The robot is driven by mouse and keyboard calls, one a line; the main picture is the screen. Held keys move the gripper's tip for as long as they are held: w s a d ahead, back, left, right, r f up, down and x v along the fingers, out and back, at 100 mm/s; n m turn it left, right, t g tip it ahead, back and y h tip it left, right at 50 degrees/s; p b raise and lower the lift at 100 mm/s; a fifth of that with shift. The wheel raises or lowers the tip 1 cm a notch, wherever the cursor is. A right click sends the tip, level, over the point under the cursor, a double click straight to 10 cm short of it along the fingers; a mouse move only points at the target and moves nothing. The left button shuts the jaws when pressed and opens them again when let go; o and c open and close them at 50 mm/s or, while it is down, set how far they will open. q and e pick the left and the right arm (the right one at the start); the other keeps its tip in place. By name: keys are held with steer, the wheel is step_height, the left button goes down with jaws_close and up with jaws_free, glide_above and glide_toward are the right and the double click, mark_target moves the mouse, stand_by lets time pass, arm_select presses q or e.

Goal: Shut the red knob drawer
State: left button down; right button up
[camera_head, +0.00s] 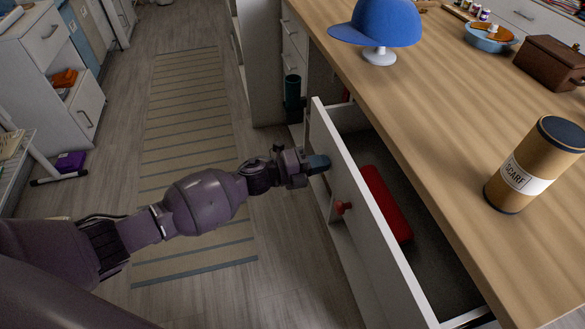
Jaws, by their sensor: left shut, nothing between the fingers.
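The red knob drawer (362,222) is white and stands pulled out from under the wooden counter. Its round red knob (343,207) is on the outer face of its front. A red box-like object (386,204) lies inside the drawer. My left gripper (320,163) is shut and empty. Its fingertips are at the outer face of the drawer front, above and a little left of the knob in the picture; I cannot tell whether they touch it. My right gripper is not in view.
The wooden counter (440,100) holds a blue cap (378,24) on a stand, a scarf canister (535,165), a brown box (553,63) and a blue bowl (490,38). A striped rug (190,120) lies on the open floor. White cabinets (50,60) stand at left.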

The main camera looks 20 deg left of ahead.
arm_select(q)
steer(key=b+x, duration=0.1)
steer(key=x, duration=1)
steer(key=shift+w+d+f+b, duration=0.1)
steer(key=shift+w+d+b, duration=0.15)
steer(key=shift+b, duration=0.15)
steer(key=shift+w+d, duration=0.15)
steer(key=shift+d, duration=0.1)
steer(key=shift+r, duration=0.25)
steer(key=shift+w+d+r, duration=0.1)
steer(key=shift+r, duration=0.05)
